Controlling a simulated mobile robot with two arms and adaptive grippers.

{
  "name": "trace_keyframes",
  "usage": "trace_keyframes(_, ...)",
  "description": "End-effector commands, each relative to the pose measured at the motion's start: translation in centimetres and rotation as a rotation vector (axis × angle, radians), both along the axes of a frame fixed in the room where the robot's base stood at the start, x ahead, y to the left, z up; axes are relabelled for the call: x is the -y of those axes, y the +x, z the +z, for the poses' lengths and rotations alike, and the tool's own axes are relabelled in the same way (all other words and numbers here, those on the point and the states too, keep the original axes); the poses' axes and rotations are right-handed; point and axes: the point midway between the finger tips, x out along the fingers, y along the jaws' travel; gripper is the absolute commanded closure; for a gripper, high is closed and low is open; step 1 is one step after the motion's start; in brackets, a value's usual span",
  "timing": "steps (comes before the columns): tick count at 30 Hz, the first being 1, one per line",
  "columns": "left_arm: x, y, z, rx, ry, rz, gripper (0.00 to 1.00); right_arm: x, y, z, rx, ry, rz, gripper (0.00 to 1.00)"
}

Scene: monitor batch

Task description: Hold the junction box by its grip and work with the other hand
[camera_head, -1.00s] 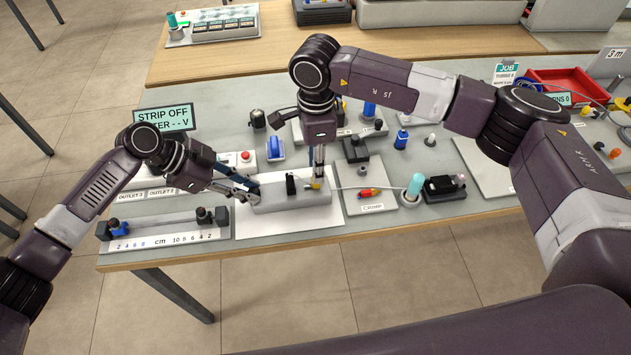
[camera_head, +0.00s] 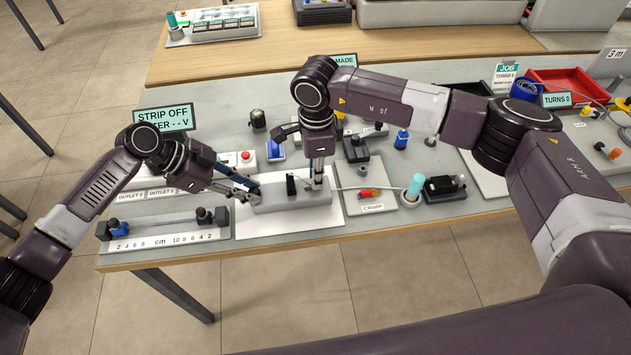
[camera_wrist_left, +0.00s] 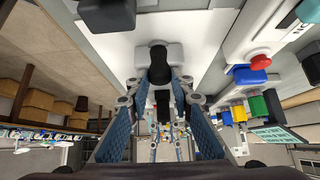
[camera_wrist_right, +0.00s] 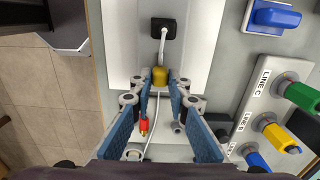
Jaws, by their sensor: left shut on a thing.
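The grey junction box (camera_head: 290,200) sits on a white sheet near the table's front edge, with an upright black part (camera_head: 291,185) on it. My left gripper (camera_head: 254,193) is at its left end; in the left wrist view its fingers (camera_wrist_left: 159,82) are closed on a black grip (camera_wrist_left: 158,62). My right gripper (camera_head: 317,184) points down at the box's right end. In the right wrist view a yellow cap (camera_wrist_right: 160,76) at the end of a white cable (camera_wrist_right: 163,45) lies between its fingertips (camera_wrist_right: 160,84). I cannot tell whether they press on it.
A ruler fixture (camera_head: 165,230) stands left of the box. The crimp plate (camera_head: 378,206), a cyan-topped cylinder (camera_head: 414,184) and a black device (camera_head: 444,188) are to the right. A red tray (camera_head: 565,80) is at the back right. Signs read STRIP OFF (camera_head: 165,118) and TURNS 0 (camera_head: 556,99).

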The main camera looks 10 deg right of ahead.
Motion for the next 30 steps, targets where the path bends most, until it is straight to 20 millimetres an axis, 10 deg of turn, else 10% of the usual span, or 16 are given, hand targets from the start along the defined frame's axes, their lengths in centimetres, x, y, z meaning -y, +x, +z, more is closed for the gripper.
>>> trace_keyframes(30,-0.7,-0.8,-1.9,-0.026,0.030,0.000,1.00,1.8,-0.3,-0.3,-0.009,-0.004,0.003,1.00)
